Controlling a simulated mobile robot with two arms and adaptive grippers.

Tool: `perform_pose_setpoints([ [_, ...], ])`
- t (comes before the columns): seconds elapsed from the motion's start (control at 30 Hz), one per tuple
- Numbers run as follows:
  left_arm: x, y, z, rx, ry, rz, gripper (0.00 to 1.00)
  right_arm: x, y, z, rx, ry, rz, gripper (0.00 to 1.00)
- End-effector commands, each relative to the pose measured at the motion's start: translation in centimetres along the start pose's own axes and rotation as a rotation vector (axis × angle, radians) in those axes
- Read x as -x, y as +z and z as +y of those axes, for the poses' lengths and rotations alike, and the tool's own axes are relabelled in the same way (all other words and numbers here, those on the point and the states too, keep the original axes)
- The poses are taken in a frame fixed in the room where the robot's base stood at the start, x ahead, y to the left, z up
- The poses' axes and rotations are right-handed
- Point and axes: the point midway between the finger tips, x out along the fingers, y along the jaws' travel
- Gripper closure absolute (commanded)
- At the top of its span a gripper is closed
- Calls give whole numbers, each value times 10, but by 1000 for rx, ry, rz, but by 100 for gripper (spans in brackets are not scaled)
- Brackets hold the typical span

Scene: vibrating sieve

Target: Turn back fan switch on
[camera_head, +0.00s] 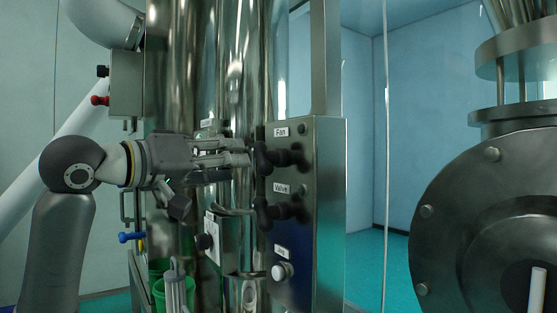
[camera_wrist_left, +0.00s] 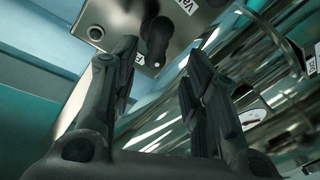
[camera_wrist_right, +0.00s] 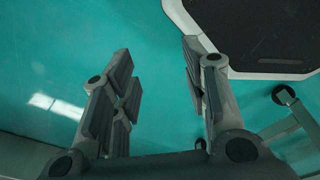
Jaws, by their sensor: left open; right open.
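The fan switch (camera_head: 268,158) is a black knob under a "Fan" label (camera_head: 281,132) on a steel control panel. In the left wrist view the knob (camera_wrist_left: 157,38) lies beyond the fingertips, near the edge of its label. My left gripper (camera_head: 246,152) is open, its fingers pointing right at the fan switch. It is close to the knob in the head view; I cannot tell if they touch. In the left wrist view the space between the fingers (camera_wrist_left: 162,68) is empty. My right gripper (camera_wrist_right: 158,58) is open and empty above the floor.
A valve knob (camera_head: 268,212) and a round button (camera_head: 281,271) sit lower on the panel. Shiny steel columns stand behind my left gripper. A box with a red knob (camera_head: 101,100) is at upper left. A large flanged vessel (camera_head: 490,245) is at right.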

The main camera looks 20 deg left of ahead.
Motion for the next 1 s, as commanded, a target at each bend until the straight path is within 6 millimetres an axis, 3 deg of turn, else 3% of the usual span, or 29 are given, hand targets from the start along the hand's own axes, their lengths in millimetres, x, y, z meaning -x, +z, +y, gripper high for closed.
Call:
perform_pose_setpoints([
  [0.3,-56,-2,2,2,2,-5,58,25,35,-17,-1,-21,-54,58],
  [0.5,-88,-1,2,0,1,-4,58,35,34,-25,-1,-31,-54,58],
  [0.73,-102,0,0,-1,0,-2,58,37,8,-17,0,-22,-16,58],
  [1.0,-103,1,0,-1,0,-2,61,36,13,-12,-1,-15,-22,58],
])
